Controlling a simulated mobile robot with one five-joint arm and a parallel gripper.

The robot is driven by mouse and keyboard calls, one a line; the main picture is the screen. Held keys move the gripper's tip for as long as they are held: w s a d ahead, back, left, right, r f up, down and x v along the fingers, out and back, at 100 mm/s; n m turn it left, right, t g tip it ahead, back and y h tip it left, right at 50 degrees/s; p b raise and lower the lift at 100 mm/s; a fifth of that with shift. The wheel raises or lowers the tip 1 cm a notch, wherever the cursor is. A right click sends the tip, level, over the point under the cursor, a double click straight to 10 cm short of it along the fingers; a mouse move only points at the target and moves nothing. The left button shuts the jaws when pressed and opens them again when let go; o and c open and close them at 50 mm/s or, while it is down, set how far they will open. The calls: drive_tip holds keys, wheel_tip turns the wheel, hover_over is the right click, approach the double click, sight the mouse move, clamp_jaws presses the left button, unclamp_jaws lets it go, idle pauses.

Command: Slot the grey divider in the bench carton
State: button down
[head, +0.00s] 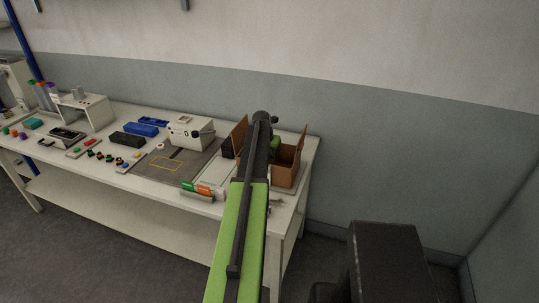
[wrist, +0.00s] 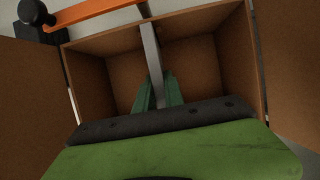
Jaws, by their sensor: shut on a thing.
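The open brown bench carton (head: 286,170) stands at the right end of the bench with flaps up. The wrist view looks down into the carton (wrist: 205,60), with flaps spread left and right. The grey divider (wrist: 151,48) shows as a narrow upright strip near the middle of the carton opening, its far end overlapping the far wall's rim. My gripper (wrist: 158,92), with green fingers on both sides of the divider, is shut on its near part. How deep the divider sits is unclear.
An orange bar with a black knob (wrist: 38,12) lies beyond the carton's far left corner. Left of the carton are a beige machine (head: 191,132), a dark mat (head: 150,165), blue bins (head: 141,128) and small coloured parts. A wall stands behind the bench.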

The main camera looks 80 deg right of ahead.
drive_tip(key=shift+f+b, duration=0.8)
drive_tip(key=shift+f, duration=0.1)
drive_tip(key=c, duration=1.3)
unclamp_jaws()
drive_tip(key=shift+c, duration=0.2)
drive_tip(key=shift+r, duration=0.1)
drive_tip(key=p+v, duration=1.6)
drive_tip(key=v, duration=0.1)
drive_tip(key=shift+r, duration=0.1)
